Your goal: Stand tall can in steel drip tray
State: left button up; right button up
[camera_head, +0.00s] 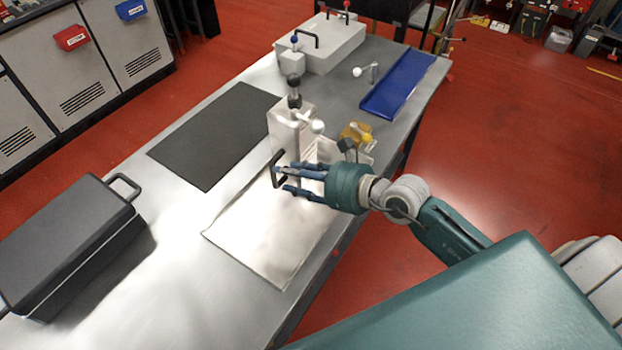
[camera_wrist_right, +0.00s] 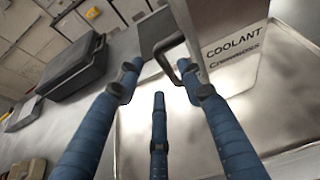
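The tall can (camera_head: 284,132) is a pale grey box-shaped can with a dark handle on its near side. It stands upright by the far end of the steel drip tray (camera_head: 262,240); I cannot tell whether its base is inside the rim. Its "COOLANT" label shows on the can in the right wrist view (camera_wrist_right: 235,42). The tray is shallow, bright and empty in its near part. My right gripper (camera_head: 284,178) is at the dark handle, its blue fingers spread. In the right wrist view the handle (camera_wrist_right: 181,70) lies near and between the fingertips, not clearly gripped. My left gripper is not in view.
A black case (camera_head: 65,245) stands at left on the bench, and a dark mat (camera_head: 215,137) lies behind the tray. A blue tray (camera_head: 398,84), a grey box (camera_head: 325,48) and small amber and yellow items (camera_head: 356,133) are farther back. Bare bench lies left of the tray.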

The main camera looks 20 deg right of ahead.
jog(key=b+v, duration=0.1)
jog(key=v, duration=0.6)
dwell(0.4)
